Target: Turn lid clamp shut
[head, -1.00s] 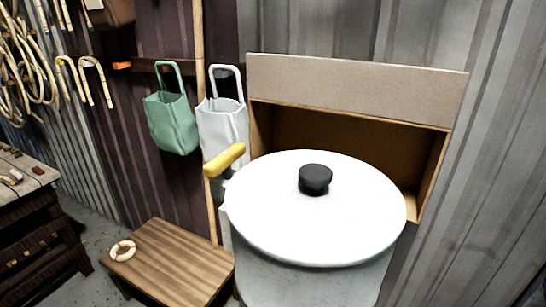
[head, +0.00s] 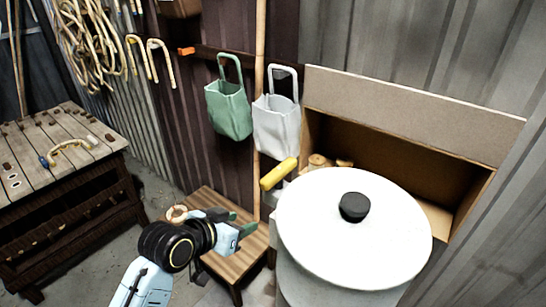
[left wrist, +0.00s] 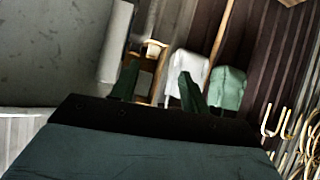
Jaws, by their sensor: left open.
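The white round lid (head: 330,243) with a black knob sits on the grey pot (head: 320,293). The clamp's yellow handle (head: 279,173) sticks out at the lid's upper left edge, slanting, its inner end meeting a pale metal part beside the rim. My left gripper (head: 243,225) is open and empty, to the left of the pot and below the yellow handle, apart from both. The left wrist view shows its two green fingers (left wrist: 157,86) spread with nothing between them. The yellow handle cannot be made out there. My right gripper is not in view.
A wooden stool (head: 235,262) with a small ring on it stands behind my left gripper. Green (head: 229,110) and white (head: 276,128) bags hang on the wall. An open cardboard box (head: 420,110) stands behind the pot. A workbench (head: 30,165) is at the left.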

